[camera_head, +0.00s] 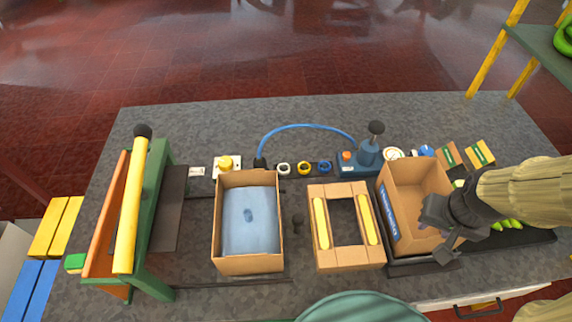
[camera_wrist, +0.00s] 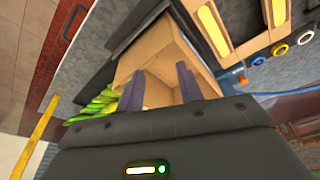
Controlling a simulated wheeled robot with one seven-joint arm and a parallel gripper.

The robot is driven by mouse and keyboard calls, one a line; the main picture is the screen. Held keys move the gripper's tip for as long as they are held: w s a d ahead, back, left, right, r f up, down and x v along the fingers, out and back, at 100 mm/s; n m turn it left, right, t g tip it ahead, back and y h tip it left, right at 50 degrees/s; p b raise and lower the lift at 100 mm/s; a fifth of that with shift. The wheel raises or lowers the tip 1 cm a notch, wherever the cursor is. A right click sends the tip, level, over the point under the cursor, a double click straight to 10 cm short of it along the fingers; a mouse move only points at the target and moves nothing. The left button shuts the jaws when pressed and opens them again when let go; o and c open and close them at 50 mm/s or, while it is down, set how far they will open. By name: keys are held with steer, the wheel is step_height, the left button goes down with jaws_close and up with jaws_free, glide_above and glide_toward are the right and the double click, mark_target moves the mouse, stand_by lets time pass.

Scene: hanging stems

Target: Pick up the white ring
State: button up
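The white ring (camera_head: 284,169) lies on the grey table behind the gap between the left cardboard box and the cardboard frame. It is the leftmost of three rings in a row, beside a yellow ring (camera_head: 304,168) and a blue ring (camera_head: 325,167). The white ring also shows at the right edge of the wrist view (camera_wrist: 306,38). My gripper (camera_head: 440,228) is over the right cardboard box, well to the right of the white ring. In the wrist view its two fingers (camera_wrist: 160,88) stand apart with nothing between them.
A cardboard box (camera_head: 250,264) with a blue lining and a cardboard frame (camera_head: 346,258) with yellow strips stand in front of the rings. The right box (camera_head: 412,180) is under my gripper. A blue pump (camera_head: 368,155) with a blue hose (camera_head: 305,127) stands behind. Green bananas (camera_head: 507,224) lie at right.

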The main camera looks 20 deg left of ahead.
steer(key=shift+o, duration=0.4)
steer(key=shift+s, duration=0.1)
steer(key=shift+o, duration=0.9)
steer(key=shift+a, duration=0.1)
steer(key=w+a+r+n+g+p, duration=0.1)
steer(key=w+a+r+n+p, duration=0.1)
steer(key=w+a, duration=1.15)
steer(key=w+a+f+g+p, duration=0.1)
steer(key=a+f, duration=0.2)
steer(key=a, duration=2.4)
steer(key=shift+a+n+g+p, duration=0.3)
steer(key=shift+a+n+p, duration=0.05)
steer(key=shift+n+p, duration=0.05)
steer(key=shift+r, duration=0.1)
